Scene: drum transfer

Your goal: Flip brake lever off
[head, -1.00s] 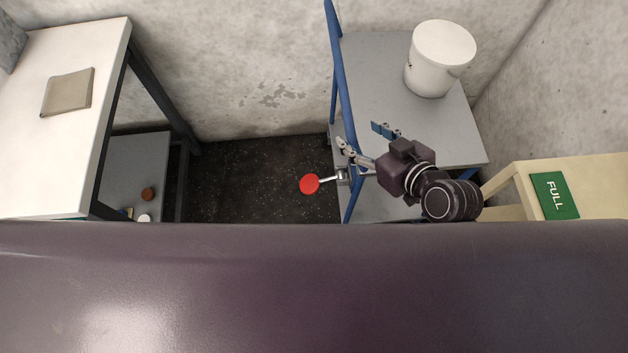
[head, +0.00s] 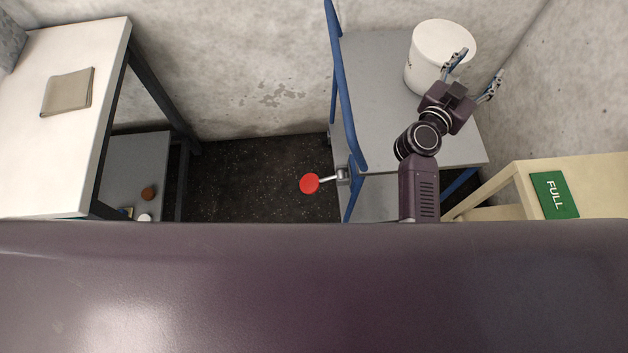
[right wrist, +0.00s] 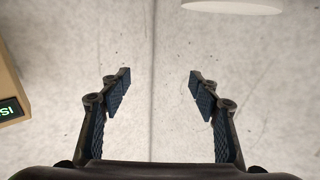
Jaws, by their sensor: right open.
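The brake lever (head: 310,183) has a round red end on a short metal arm. It sticks out to the left from the blue frame of a grey cart (head: 380,110) in the head view. My right gripper (head: 476,72) is open and empty. In the head view it shows in front of the white drum and over the cart's right side, well away from the lever. In the right wrist view its two fingers (right wrist: 157,90) are spread apart with only bare wall between them. The lever does not show in that view. My left gripper is not in view.
A white drum (head: 430,58) stands on the cart. A cream stand with a green FULL sign (head: 554,195) is at the right. A white table (head: 60,150) with a folded cloth (head: 68,92) is at the left. Dark floor (head: 255,175) lies open between table and cart.

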